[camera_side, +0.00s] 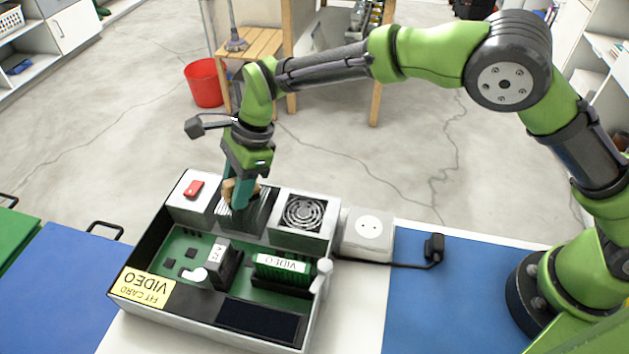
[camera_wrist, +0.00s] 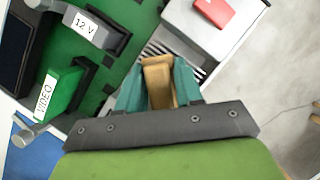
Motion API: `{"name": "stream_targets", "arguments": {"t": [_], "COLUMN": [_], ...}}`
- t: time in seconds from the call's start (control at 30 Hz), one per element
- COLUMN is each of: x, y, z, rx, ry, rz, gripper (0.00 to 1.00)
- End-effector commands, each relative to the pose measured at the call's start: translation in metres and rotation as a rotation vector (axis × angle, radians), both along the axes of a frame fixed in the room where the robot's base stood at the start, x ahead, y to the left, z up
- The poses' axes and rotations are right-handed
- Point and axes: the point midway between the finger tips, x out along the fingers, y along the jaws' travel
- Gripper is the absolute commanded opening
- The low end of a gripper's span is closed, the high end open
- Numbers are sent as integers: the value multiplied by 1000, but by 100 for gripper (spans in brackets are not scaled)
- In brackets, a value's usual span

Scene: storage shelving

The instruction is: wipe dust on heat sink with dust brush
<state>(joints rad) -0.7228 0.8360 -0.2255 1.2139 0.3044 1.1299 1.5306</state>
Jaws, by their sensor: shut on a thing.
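My gripper (camera_side: 239,194) points down over the heat sink (camera_side: 263,212), a dark finned block between the red-button panel and the fan at the back of the open case. Its teal fingers are shut on the dust brush (camera_side: 228,190), whose tan wooden part shows between them. In the wrist view the brush (camera_wrist: 158,82) is between the fingertips, with pale fins of the heat sink (camera_wrist: 192,54) just beyond. The bristles are hidden, so I cannot tell whether they touch the fins. Dust cannot be made out.
The case holds a fan (camera_side: 304,212), a green VIDEO card (camera_side: 283,267), a 12 V block (camera_side: 224,262) and a red button (camera_side: 194,188). A white socket box (camera_side: 368,232) with a cabled plug (camera_side: 434,247) stands at right. The blue mat (camera_side: 460,295) is mostly clear.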

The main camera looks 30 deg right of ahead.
Motion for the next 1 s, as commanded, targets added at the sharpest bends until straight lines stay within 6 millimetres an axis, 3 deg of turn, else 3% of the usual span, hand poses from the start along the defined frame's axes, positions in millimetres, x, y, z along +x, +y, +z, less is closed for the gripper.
{"name": "stream_targets", "arguments": {"t": [0.43, 1.0], "x": [-30, 9], "y": [-30, 9], "z": [0, -1], "rx": [-1, -1], "ry": [1, -1], "rz": [-1, 0], "gripper": [11, 11]}}
